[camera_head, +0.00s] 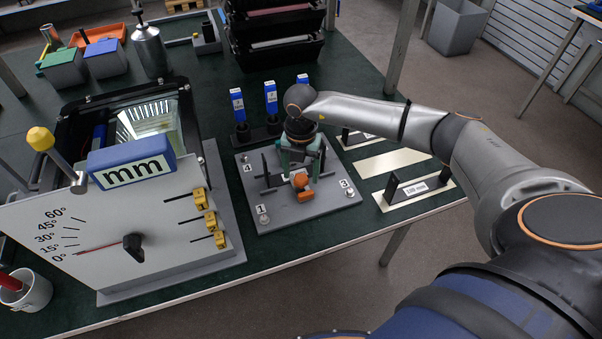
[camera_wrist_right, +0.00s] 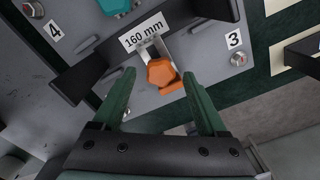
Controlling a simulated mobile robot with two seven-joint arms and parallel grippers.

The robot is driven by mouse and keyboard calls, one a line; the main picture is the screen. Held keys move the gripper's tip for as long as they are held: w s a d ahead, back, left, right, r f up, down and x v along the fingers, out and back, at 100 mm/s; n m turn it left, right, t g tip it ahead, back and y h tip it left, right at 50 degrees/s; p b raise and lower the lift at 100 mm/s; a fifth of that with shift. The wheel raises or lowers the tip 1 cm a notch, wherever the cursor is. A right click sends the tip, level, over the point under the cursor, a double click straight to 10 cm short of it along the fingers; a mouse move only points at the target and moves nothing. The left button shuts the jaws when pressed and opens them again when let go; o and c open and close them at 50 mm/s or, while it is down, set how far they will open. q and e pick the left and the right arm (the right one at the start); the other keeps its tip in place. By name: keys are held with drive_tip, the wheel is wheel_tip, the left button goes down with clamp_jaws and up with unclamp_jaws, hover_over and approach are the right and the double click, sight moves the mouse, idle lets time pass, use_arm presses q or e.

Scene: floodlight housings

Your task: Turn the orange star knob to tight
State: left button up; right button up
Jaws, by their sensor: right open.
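The orange star knob (camera_wrist_right: 162,73) sits beside a "160 mm" label in the right wrist view. In the head view the knob (camera_head: 301,181) shows low on the grey plate (camera_head: 335,206), just in front of my right gripper. My right gripper (camera_head: 301,160) points down over the plate. In the wrist view its two green fingers (camera_wrist_right: 160,84) stand apart, one on each side of the knob, with visible gaps; I see no contact. What marks the knob's tight position cannot be made out. My left gripper is not in view.
Dark bars (camera_wrist_right: 92,72) and corner bolts labelled 3 and 4 lie close around the knob. A panel with an angle scale (camera_head: 110,235) stands left of the plate. Blue-topped markers (camera_head: 271,98) stand behind. A black handle (camera_head: 415,187) lies to the right.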

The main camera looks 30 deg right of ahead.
sight(301, 178)
wheel_tip(301, 178, up, 12)
drive_tip(key=shift+f+b, duration=0.25)
drive_tip(key=shift+b, duration=0.05)
drive_tip(key=shift+s, duration=0.1)
idle(0.4)
